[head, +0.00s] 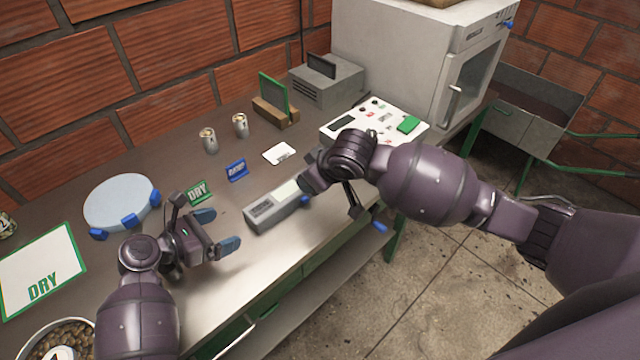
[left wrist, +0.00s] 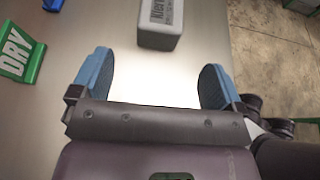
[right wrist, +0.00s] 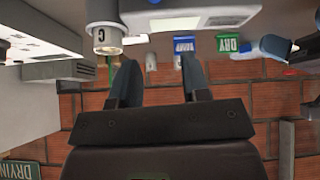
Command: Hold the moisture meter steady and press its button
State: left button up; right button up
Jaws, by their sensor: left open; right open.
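The moisture meter (head: 262,217) is a long grey box with a pale upper face, lying on the steel bench between my grippers. Its near end, with lettering, shows at the top of the left wrist view (left wrist: 160,22). My left gripper (head: 219,231) is open and empty, just left of the meter, its blue fingers pointing towards it without touching. My right gripper (head: 342,213) is open near the meter's right end, largely covered by my right forearm. Its fingers (right wrist: 160,80) show empty in the right wrist view. I cannot make out the button.
Green DRY (head: 198,191) and blue (head: 237,171) signs stand behind the meter, with two cans (head: 208,140) beyond. A white control panel (head: 345,128) and an oven (head: 420,60) stand at the back right. A round pale disc (head: 115,200) lies left. The bench's front edge is close.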

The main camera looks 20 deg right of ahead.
aim_at(248, 219)
pick_arm(q)
jog(key=shift+w+d, duration=0.1)
jog(key=shift+d, duration=0.05)
jog(key=x, duration=1)
jog(key=shift+w+d+f, duration=0.1)
jog(key=shift+w+d, duration=0.05)
pick_arm(e)
jog(key=shift+s+d+f+m+g+h, duration=0.4)
jog(key=shift+s+d+f+m+g, duration=0.1)
jog(key=shift+s+f+m, duration=0.2)
pick_arm(q)
jog(key=c, duration=1.1)
jog(key=shift+c, duration=0.7)
pick_arm(e)
jog(key=shift+c, duration=0.7)
grip_shut()
